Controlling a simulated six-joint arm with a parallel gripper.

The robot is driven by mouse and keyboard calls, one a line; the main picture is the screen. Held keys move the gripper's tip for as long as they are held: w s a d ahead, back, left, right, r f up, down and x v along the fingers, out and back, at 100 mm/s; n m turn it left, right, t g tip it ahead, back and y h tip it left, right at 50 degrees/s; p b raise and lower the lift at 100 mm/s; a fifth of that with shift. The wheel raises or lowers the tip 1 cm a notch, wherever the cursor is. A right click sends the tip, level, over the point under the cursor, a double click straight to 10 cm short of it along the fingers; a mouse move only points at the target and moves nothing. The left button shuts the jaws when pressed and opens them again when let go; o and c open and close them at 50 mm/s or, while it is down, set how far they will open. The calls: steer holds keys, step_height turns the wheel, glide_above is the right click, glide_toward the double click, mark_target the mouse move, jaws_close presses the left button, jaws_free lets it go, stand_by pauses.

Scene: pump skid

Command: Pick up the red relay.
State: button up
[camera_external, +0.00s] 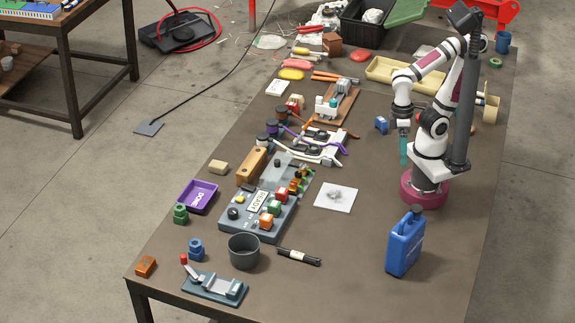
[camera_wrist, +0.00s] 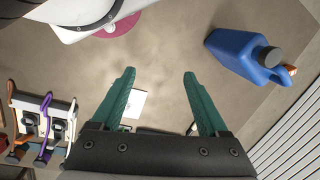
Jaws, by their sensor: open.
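My gripper (camera_external: 403,148) hangs above the table to the right of the panel, well apart from both. In the wrist view my gripper (camera_wrist: 160,78) shows two teal fingers spread wide with nothing between them. I cannot make out a red relay in the wrist view.
A blue jug (camera_external: 405,243) stands at the right. A dark cup (camera_external: 244,251), a purple tray (camera_external: 199,196) and a lever fixture (camera_external: 215,287) surround the panel. White-framed piping (camera_external: 315,147) stands behind it.

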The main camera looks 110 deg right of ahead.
steer(key=w+a+f+m+t+h, duration=0.1)
steer(key=w+a+f+m+t, duration=0.3)
steer(key=w, duration=0.6)
steer(key=w+a+f+n+t, duration=0.15)
steer(key=w+f, duration=0.35)
steer(key=w, duration=0.6)
steer(key=m+t+h, duration=0.1)
steer(key=t+h, duration=0.3)
steer(key=h, duration=0.6)
glide_toward(287, 195)
steer(key=shift+h, duration=0.3)
steer(key=x, duration=0.6)
steer(key=shift+s+f, duration=0.1)
steer(key=shift+f, duration=0.05)
steer(key=x, duration=0.6)
steer(key=shift+a, duration=0.15)
jaws_close()
